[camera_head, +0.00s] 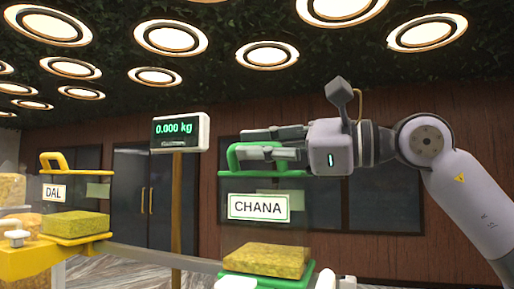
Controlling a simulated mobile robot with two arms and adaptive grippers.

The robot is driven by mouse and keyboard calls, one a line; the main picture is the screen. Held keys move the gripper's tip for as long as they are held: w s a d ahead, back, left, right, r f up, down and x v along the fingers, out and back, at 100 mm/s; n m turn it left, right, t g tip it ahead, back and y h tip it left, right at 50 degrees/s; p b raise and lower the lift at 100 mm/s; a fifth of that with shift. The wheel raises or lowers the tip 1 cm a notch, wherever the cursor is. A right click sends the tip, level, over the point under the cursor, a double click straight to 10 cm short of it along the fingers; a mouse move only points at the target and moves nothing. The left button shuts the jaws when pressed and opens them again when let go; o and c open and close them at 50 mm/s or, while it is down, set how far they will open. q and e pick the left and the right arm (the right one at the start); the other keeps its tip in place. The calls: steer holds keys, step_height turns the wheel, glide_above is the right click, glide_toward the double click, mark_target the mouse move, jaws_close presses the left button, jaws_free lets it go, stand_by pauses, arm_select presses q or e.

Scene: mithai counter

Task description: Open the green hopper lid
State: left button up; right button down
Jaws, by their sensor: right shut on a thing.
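The green hopper stands in the lower middle, a clear bin with a "CHANA" label (258,207) and yellowish grain (266,260) low inside. Its green lid handle (234,158) rises above the bin, and the lid's green edge (270,173) looks about level over the bin. My right gripper (262,144) reaches in from the right and is shut on the green handle. Its fingers hide part of the handle. My left gripper is not in view.
A yellow hopper with a "DAL" label (54,193) stands at the left. A scale display (180,131) reading 0.000 kg is on a post between the hoppers. Dark cabinet doors (145,195) and a brown wall are behind.

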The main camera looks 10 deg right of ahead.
steer(key=shift+r, duration=0.2)
steer(key=shift+w+d+r+m+p, duration=0.1)
steer(key=shift+w+r+m+p, duration=0.05)
steer(key=shift+r+m+p, duration=0.25)
steer(key=shift+w+d+r+m+p, duration=0.15)
steer(key=shift+r+m+p, duration=0.1)
steer(key=shift+r, duration=0.2)
steer(key=w+d+r+m+p, duration=0.4)
steer(key=w+r+m+p, duration=0.3)
steer(key=r+m+p, duration=0.15)
steer(key=w+d+f+m, duration=0.1)
steer(key=w+d+m, duration=0.6)
steer(key=w+m, duration=0.2)
steer(key=shift+w+f+m+p, duration=0.2)
steer(key=shift+f+m+p, duration=0.2)
steer(key=shift+m, duration=0.1)
